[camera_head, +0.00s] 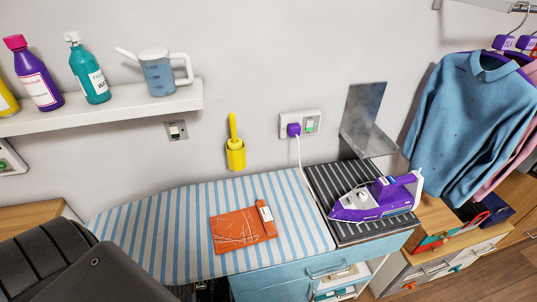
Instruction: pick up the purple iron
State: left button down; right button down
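The purple iron (352,209) rests on the dark ribbed pad (323,185) at the right end of the ironing surface. Its handle (404,187) points up and to the right, and its pointed end is at the left. A dark grey shape fills the lower left corner and may be part of my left arm.
A metal bracket (362,110) stands behind the iron. A white shelf (110,112) with bottles and a jug is at upper left.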

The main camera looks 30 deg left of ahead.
aim_at(402, 197)
jog(key=z, duration=1.65)
jog(key=i, duration=0.7)
jog(key=u, duration=3.15)
